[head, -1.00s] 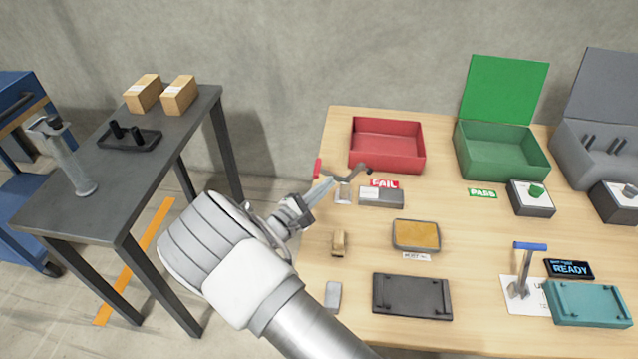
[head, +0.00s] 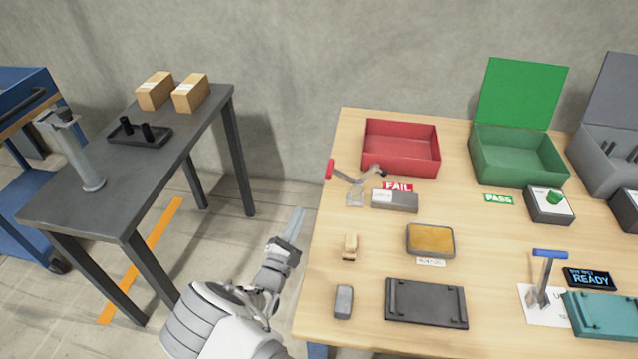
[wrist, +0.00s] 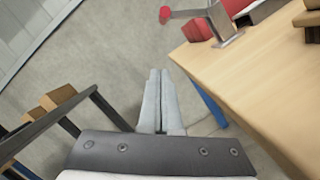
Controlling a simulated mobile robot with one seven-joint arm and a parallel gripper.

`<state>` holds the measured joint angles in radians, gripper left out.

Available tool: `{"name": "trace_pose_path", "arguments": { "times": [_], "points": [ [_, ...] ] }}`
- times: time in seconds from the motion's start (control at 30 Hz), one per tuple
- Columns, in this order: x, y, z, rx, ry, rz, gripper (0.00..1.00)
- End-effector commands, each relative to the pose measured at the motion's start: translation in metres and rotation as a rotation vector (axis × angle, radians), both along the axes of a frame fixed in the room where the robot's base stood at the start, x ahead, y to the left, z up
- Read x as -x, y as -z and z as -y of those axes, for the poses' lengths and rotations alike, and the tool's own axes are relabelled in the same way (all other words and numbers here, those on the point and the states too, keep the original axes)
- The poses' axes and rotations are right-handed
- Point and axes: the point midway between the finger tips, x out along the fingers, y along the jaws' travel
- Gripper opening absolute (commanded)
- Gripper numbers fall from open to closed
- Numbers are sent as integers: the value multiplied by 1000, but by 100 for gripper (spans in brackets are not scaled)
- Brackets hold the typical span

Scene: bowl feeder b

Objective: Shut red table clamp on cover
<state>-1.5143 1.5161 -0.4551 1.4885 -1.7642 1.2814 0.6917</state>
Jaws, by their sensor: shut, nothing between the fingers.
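The red table clamp (head: 355,185) stands at the table's left edge. Its red-tipped handle (head: 330,170) points up and left past the edge. Its dark-tipped arm (head: 380,170) slants up to the right, apart from the grey block (head: 396,202) beside the clamp base. I cannot tell whether that block is the cover. My gripper (head: 299,212) is shut and empty, left of the table edge, below and left of the clamp. In the wrist view the shut fingers (wrist: 160,72) point toward the floor gap, with the clamp (wrist: 222,25) at upper right.
Red bin (head: 400,147) and green bin (head: 518,157) stand behind. A wooden clip (head: 350,246), grey piece (head: 343,301), dark plate (head: 427,303) and yellow-topped tray (head: 430,240) lie nearer. A blue-handled clamp (head: 545,275) is at right. A dark side table (head: 140,170) stands left across open floor.

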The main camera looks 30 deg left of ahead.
Motion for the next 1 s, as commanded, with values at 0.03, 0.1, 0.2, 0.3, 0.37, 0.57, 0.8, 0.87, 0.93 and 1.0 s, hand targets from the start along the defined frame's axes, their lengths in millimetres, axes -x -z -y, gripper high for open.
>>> {"name": "trace_pose_path", "arguments": {
  "times": [0.03,0.1,0.2,0.3,0.37,0.57,0.8,0.87,0.93,1.0],
  "points": [
    [-2,0,0,0,1,0,0],
    [-8,-1,0,-2,3,1,0],
    [-20,-2,-2,-2,3,1,0],
    [-40,-5,-5,-3,4,2,0],
    [-53,-7,-6,-3,4,2,0],
    [-96,-15,-12,-4,4,2,0],
    [-103,-39,3,0,2,1,0],
    [-104,-43,7,0,2,1,0],
    [-105,-46,9,0,2,1,0],
    [-105,-48,11,0,1,0,0]
  ]
}}
